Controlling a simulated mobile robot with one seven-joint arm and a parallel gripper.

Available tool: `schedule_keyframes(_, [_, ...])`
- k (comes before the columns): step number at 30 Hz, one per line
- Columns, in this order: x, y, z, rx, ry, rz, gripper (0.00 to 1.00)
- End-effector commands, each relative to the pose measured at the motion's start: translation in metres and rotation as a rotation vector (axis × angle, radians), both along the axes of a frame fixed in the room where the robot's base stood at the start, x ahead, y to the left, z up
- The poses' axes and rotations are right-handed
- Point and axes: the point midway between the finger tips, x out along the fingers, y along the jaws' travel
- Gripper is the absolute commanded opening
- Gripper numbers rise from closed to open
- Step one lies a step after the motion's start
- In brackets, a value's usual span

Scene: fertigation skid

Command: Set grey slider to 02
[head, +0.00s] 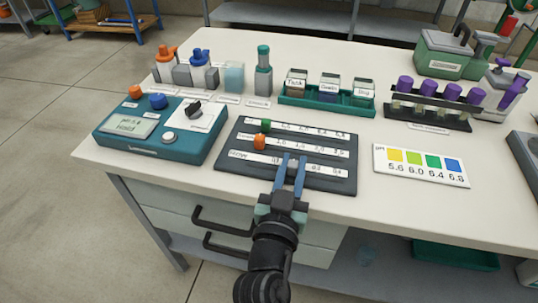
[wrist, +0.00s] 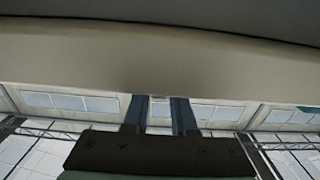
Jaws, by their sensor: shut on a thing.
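The dark slider board (head: 228,172) lies on the white table. It has three labelled rows. A green knob (head: 266,125) sits on the back row and an orange knob (head: 260,140) on the middle row. The grey slider (head: 292,161) is on the front row, mostly hidden between my fingers. My gripper (head: 290,166) is shut on it from the front. In the wrist view, both blue fingers of my gripper (wrist: 159,112) stand with a small pale piece between them. The front row's marks 03 and 04 show right of my fingers; the marks at my fingers are covered or unreadable.
A teal meter box (head: 150,142) with knobs stands left of the board. A colour chart (head: 421,166) lies to its right. A green rack of small boxes (head: 325,101) and a dark rack with purple-capped items (head: 428,120) stand behind. Drawer handles (head: 222,219) project below the table edge.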

Motion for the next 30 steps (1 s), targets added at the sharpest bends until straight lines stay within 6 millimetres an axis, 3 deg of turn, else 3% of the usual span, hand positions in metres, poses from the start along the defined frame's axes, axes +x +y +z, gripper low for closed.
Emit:
schedule_keyframes(9, [-0.001,-0.003,-0.001,0.002,0.002,0.000,0.00])
schedule_keyframes(10, [-0.001,-0.003,-0.001,0.002,0.002,0.000,0.28])
schedule_keyframes(15, [-0.001,-0.003,-0.001,0.001,0.001,0.000,0.55])
schedule_keyframes(25, [-0.003,-0.002,-0.001,0.000,0.000,0.000,0.55])
schedule_keyframes(30, [-0.020,0.003,-0.002,-0.002,0.002,0.001,0.55])
